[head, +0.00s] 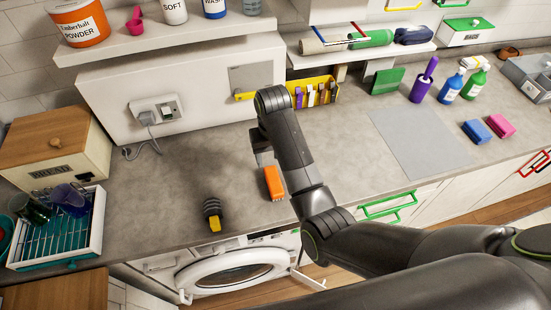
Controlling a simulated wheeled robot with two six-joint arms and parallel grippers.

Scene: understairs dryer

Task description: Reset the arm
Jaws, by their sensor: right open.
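My right arm reaches in from the right and bends over the counter (330,115). My right gripper (264,158) points down above the counter, largely hidden behind my own wrist. It is open. An orange block-like object (273,183) is just below and beside it near the counter's front edge; I cannot tell whether they touch. A dark ribbed object with a yellow end (213,214) lies to the left, apart from the gripper. My left gripper is out of view.
A wire-racked tray (95,235) with cups and a bread box (60,150) stand at left. A yellow bin (322,92) is behind my arm. Bottles, a purple brush holder and sponges are at right. The washer door (235,272) is below the counter. The counter's left middle is mostly clear.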

